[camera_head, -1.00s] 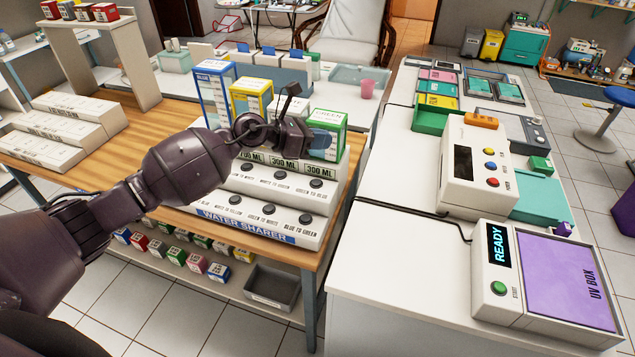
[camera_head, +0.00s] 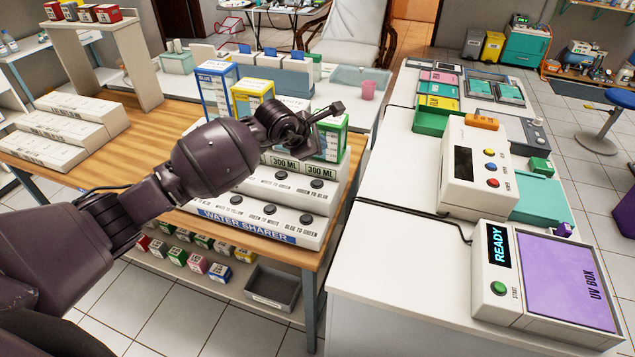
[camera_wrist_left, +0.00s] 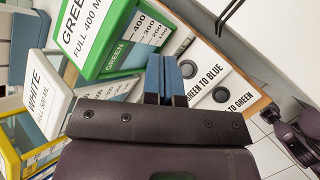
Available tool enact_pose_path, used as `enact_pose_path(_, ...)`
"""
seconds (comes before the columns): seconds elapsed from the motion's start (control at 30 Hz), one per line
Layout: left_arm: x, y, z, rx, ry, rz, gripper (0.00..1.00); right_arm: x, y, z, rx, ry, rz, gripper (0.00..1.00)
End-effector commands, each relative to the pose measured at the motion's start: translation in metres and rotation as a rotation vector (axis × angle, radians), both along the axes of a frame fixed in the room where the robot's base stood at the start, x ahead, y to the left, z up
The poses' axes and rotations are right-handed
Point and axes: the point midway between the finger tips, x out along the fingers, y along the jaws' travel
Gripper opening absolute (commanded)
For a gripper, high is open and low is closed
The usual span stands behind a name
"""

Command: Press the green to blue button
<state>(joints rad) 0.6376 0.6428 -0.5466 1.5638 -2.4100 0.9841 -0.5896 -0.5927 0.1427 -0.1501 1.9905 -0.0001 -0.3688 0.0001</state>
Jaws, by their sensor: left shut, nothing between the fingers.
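The green to blue button (camera_head: 317,184) is a dark round knob at the right end of the middle step of the white stepped water sharer (camera_head: 330,221). Its label is printed below it. In the left wrist view the button (camera_wrist_left: 188,68) is just right of the fingers and apart from them, with the blue to green button (camera_wrist_left: 220,95) lower right. My left gripper (camera_head: 338,108) is shut and empty, above the sharer in front of the green container. Its blue fingers (camera_wrist_left: 162,80) lie together in the wrist view.
The green container (camera_wrist_left: 108,38) stands close beside the fingers, with white (camera_wrist_left: 48,92) and yellow containers near it. The UV box (camera_head: 480,325) and a white device (camera_head: 450,195) sit on the white counter at right. A grey bin (camera_head: 272,288) is on the lower shelf.

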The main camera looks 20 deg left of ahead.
Motion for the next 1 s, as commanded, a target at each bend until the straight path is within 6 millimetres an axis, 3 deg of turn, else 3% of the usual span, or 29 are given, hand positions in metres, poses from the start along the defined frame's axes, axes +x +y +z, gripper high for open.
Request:
enact_pose_path(0.47, 0.000, 0.000, -0.005, -0.002, 0.001, 0.000, 0.00, -0.005, -0.001, -0.006, 0.000, 0.011, -0.002, 0.43)
enact_pose_path(1.0, 0.000, 0.000, -0.063, -0.002, 0.004, -0.001, 0.00, -0.012, -0.001, -0.042, 0.000, 0.035, -0.004, 0.43)
